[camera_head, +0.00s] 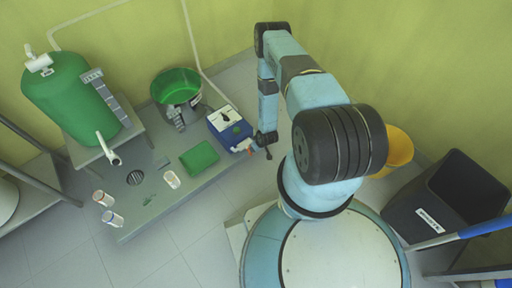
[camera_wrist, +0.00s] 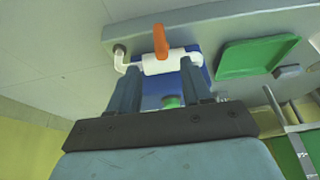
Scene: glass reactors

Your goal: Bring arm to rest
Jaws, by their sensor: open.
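My gripper (camera_wrist: 160,78) is open, with its two dark fingers spread in the wrist view. The blue box (camera_wrist: 154,87) shows between and behind the fingers. A white pipe piece (camera_wrist: 158,66) with an orange lever (camera_wrist: 160,40) lies just beyond the fingertips; I cannot tell whether they touch it. In the head view my arm reaches up and bends down, with my gripper (camera_head: 257,143) low beside the blue box (camera_head: 229,125) at the right end of the grey platform (camera_head: 128,214).
A yellow bucket (camera_head: 397,151) and a black bin (camera_head: 455,195) stand right of my arm. Yellow-green walls close the back. Floor is clear at front left.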

